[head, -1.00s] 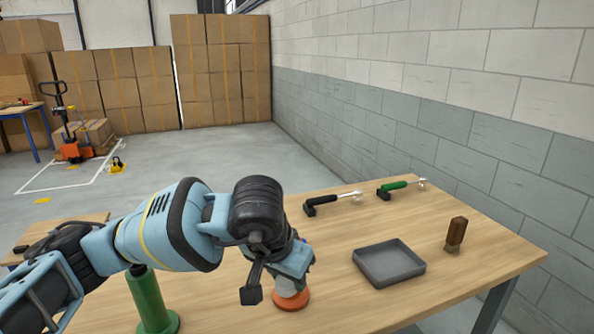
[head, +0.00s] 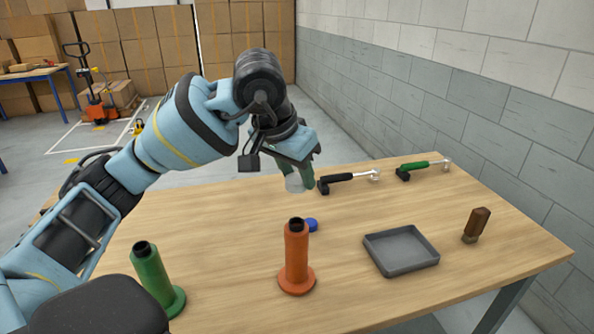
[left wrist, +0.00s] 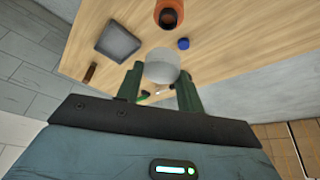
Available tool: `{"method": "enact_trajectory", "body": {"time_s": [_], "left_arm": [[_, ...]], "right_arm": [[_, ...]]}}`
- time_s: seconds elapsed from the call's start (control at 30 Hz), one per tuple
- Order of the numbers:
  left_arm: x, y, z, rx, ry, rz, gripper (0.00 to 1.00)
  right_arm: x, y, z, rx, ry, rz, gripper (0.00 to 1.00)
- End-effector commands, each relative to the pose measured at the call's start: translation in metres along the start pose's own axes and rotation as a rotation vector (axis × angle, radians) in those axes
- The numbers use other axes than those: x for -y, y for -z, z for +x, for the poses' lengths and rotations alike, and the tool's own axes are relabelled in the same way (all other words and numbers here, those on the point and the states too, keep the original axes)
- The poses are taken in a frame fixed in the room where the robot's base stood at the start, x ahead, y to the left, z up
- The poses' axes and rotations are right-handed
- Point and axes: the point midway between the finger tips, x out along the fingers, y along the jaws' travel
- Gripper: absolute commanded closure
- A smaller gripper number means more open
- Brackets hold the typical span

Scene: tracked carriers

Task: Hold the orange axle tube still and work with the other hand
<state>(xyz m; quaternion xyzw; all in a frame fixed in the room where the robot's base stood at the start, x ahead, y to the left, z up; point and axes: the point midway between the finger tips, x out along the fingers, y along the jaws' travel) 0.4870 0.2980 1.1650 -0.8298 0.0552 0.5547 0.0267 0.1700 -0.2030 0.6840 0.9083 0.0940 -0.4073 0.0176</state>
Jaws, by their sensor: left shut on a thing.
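The orange axle tube (head: 296,256) stands upright on its flange on the table, with a dark opening at its top. It also shows at the top of the left wrist view (left wrist: 170,14). My left gripper (head: 300,176) is above the table, behind and apart from the tube. Its green fingers are shut on a whitish round piece (left wrist: 162,66), which also shows below the fingers in the head view (head: 294,184). No gripper touches the orange tube. My right gripper is not in view.
A green tube (head: 152,276) stands at the left. A blue cap (head: 311,225) lies behind the orange tube. A grey tray (head: 400,250) and a brown-handled brush (head: 477,225) are at the right. Black (head: 348,178) and green-handled tools (head: 424,167) lie at the back.

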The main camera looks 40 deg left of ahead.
Motion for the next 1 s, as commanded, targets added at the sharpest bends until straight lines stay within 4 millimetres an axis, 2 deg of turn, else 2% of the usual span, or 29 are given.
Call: {"method": "enact_trajectory", "body": {"time_s": [0.13,0.6,0.97,1.0], "left_arm": [[0.001,-0.001,0.004,0.002,-0.031,0.046,0.84],[0.001,-0.017,0.041,0.003,-0.03,0.044,0.84],[0.001,-0.017,0.041,-0.002,-0.029,0.045,0.84],[0.001,-0.017,0.041,-0.002,-0.029,0.045,0.84]], "right_arm": [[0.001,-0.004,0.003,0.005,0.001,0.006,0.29],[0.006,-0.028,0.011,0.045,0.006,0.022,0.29],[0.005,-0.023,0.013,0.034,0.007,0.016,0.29],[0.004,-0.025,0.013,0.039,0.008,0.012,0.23]]}}
